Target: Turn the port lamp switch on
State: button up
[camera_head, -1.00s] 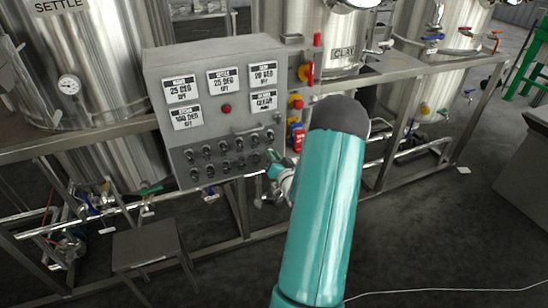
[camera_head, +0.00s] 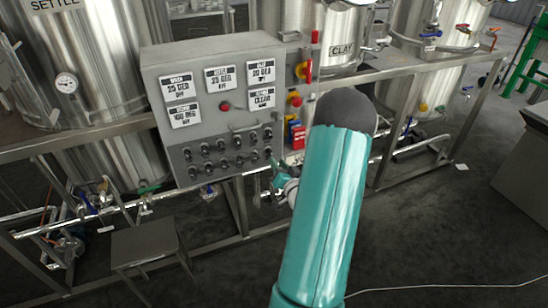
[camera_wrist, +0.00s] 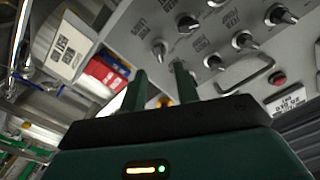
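The grey control panel (camera_head: 215,75) carries rows of dark rotary switches (camera_head: 222,153) on its lower face. In the wrist view several of its switches (camera_wrist: 213,62) show close up, with black pointer knobs on silver collars. My gripper (camera_head: 280,170) is just off the panel's lower right corner, partly hidden by my arm. In the wrist view my gripper (camera_wrist: 160,70) has its two green fingers apart with nothing between them. The fingertips appear short of the nearest knobs.
A red and blue box (camera_head: 297,136) is beside the panel's right edge, below a yellow and red switch (camera_head: 295,100). A handle (camera_wrist: 243,75) sticks out of the panel. Steel tanks (camera_head: 95,60) stand behind, and a stool (camera_head: 147,243) stands at lower left.

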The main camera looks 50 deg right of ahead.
jog(key=v, duration=0.8)
